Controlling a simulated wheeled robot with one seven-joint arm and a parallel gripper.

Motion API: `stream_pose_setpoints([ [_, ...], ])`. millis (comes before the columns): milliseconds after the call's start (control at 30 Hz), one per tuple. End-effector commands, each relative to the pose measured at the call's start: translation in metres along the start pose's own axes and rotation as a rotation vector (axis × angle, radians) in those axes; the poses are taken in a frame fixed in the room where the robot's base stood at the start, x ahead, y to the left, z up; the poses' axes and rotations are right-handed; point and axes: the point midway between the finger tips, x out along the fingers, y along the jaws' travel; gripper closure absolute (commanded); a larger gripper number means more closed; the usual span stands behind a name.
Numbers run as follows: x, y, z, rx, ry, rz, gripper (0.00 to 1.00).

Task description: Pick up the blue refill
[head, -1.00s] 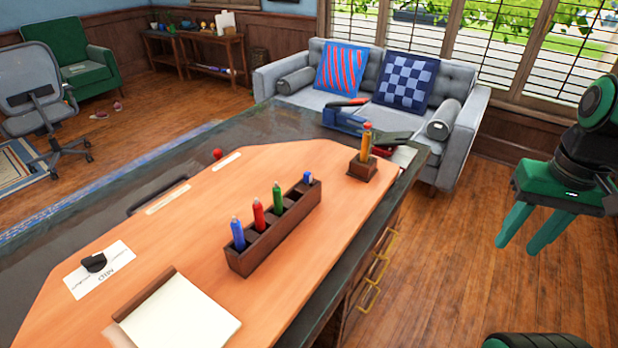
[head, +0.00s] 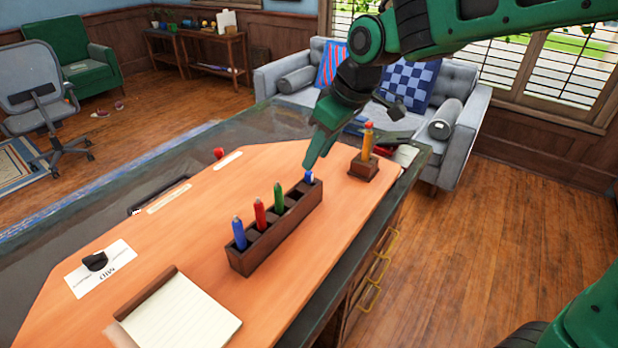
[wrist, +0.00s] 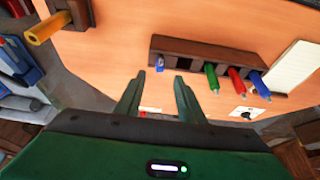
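A dark wood holder (head: 277,234) stands on the desk with a row of slots. A short blue piece (head: 309,177), seemingly the blue refill, sits in its far end slot; it also shows in the wrist view (wrist: 159,59). A taller blue pen (head: 238,233) stands in the near end slot, and in the wrist view (wrist: 258,84) it is at the right. My gripper (head: 309,163) is just above the short blue piece in the head view. In the wrist view my gripper (wrist: 157,92) has its fingers apart with nothing between them, and the short blue piece lies beyond the fingertips.
A red pen (head: 259,214) and a green pen (head: 278,197) stand in the same holder. A small wooden stand (head: 363,170) with an orange pencil (head: 367,143) is close to the right of my gripper. A notepad (head: 180,318) lies at the desk's near side.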

Motion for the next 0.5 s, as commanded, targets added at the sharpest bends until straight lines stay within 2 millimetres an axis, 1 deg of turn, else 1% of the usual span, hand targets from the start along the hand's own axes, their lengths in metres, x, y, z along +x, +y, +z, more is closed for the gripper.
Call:
stream_pose_setpoints([
  [33,0.005,0.0,0.001,0.001,-0.002,-0.001,0.65],
  [233,0.017,0.001,0.002,0.003,-0.002,0.001,0.65],
  [500,0.052,0.002,0.005,0.002,-0.002,0.001,0.65],
])
